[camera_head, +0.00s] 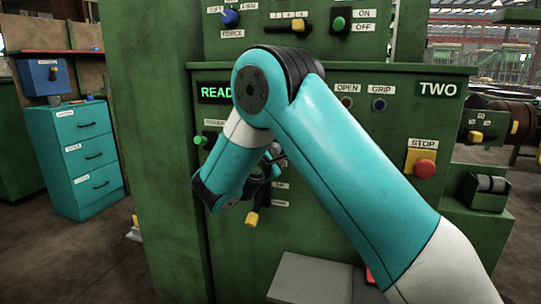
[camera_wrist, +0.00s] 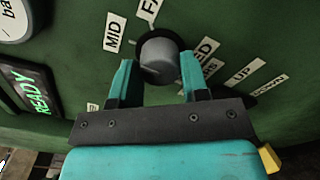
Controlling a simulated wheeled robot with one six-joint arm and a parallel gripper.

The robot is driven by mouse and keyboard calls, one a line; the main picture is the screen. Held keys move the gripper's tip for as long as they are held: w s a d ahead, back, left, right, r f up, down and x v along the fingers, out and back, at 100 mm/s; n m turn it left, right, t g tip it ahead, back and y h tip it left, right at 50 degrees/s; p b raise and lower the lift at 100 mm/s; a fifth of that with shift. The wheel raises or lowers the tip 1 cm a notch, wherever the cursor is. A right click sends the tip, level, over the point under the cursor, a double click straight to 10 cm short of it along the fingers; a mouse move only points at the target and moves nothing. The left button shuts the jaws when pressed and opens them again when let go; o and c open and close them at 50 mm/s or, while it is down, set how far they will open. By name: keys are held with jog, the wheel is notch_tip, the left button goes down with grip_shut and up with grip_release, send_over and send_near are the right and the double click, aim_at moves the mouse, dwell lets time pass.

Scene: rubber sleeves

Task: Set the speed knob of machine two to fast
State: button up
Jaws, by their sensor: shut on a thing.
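Machine two (camera_head: 225,270) is a green cabinet with a TWO plate (camera_head: 438,90) at its upper right. In the wrist view a round grey knob (camera_wrist: 163,57) sits on the green panel, between the tips of my gripper (camera_wrist: 158,74), which is shut on it. A MID label (camera_wrist: 115,32) is to the knob's upper left, and a label starting FA (camera_wrist: 151,6), cut off by the frame, is above it. Another label, partly covered, is to its right. I cannot make out the knob's pointer. In the head view my arm hides the knob and most of my gripper.
A lit READY display (camera_wrist: 30,90) is left of the knob; UP (camera_wrist: 241,73) and DOWN (camera_wrist: 268,88) labels are at its right. A red stop button (camera_head: 425,168) on yellow is at the panel's right. A grey box (camera_head: 310,280) stands low in front. Teal drawers (camera_head: 85,160) stand left.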

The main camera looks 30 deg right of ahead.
jog(key=shift+a+f+m+b, duration=0.1)
jog(key=shift+m+b, duration=1.35)
jog(key=shift+m, duration=0.85)
jog(key=shift+f+m+b, duration=0.1)
jog(key=shift+m+b, duration=1.35)
jog(key=shift+m, duration=0.85)
jog(key=shift+r, duration=0.1)
jog(key=o, duration=0.9)
